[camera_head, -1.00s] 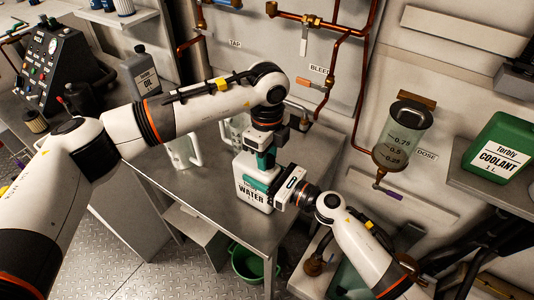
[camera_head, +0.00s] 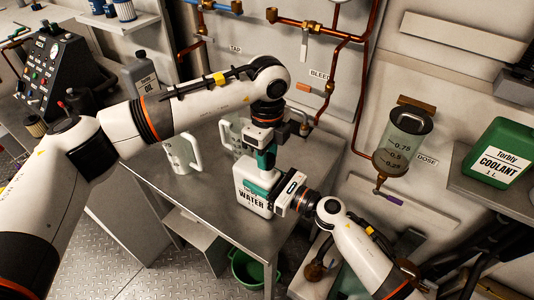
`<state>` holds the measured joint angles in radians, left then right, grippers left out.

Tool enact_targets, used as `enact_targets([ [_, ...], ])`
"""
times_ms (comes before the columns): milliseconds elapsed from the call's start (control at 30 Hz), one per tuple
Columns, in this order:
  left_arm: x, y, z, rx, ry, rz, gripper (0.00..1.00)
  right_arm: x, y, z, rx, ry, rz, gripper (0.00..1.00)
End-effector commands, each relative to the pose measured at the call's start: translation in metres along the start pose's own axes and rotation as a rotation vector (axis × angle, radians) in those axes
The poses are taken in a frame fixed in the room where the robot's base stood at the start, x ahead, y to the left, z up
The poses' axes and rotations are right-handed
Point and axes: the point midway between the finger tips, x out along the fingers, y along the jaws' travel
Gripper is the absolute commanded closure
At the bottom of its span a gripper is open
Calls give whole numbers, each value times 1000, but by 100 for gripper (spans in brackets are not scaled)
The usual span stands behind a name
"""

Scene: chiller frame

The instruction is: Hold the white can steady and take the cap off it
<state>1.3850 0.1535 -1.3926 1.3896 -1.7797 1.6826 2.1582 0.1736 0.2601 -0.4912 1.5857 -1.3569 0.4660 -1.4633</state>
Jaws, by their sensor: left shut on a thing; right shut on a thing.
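The white can (camera_head: 250,202), labelled WATER, stands upright on the metal table. My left gripper (camera_head: 266,172) points down from above and is shut at the can's top. The cap is hidden by its fingers, so I cannot make it out or tell whether it is still seated. My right gripper (camera_head: 270,188) comes in from the right and is shut on the upper part of the can.
The dosing cylinder (camera_head: 404,140) hangs at right. A green coolant can (camera_head: 497,153) stands on the right shelf. A green bucket (camera_head: 246,268) is below.

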Motion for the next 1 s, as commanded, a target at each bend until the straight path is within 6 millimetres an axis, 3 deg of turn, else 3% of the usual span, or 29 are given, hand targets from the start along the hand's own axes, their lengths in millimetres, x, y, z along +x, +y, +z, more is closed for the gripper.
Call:
enact_targets([
  [233, -5, 0, 0, 1, 0, 1, 94, 0, 1, 0, 0, -1, 1, 100],
  [533, -38, 0, 0, 1, 0, 1, 94, 0, 1, 0, 0, -1, 1, 100],
  [767, -40, 0, 0, 0, 0, 0, 94, 0, 0, 0, 0, -1, 1, 100],
  [800, -40, 0, 0, 0, 0, 0, 94, 0, 0, 0, 0, -1, 1, 39],
  [900, -40, 0, 0, 0, 0, 0, 94, 0, 0, 0, 0, -1, 1, 23],
  [1000, -40, 0, 0, 0, 0, 0, 94, 0, 0, 0, 0, 0, 1, 20],
])
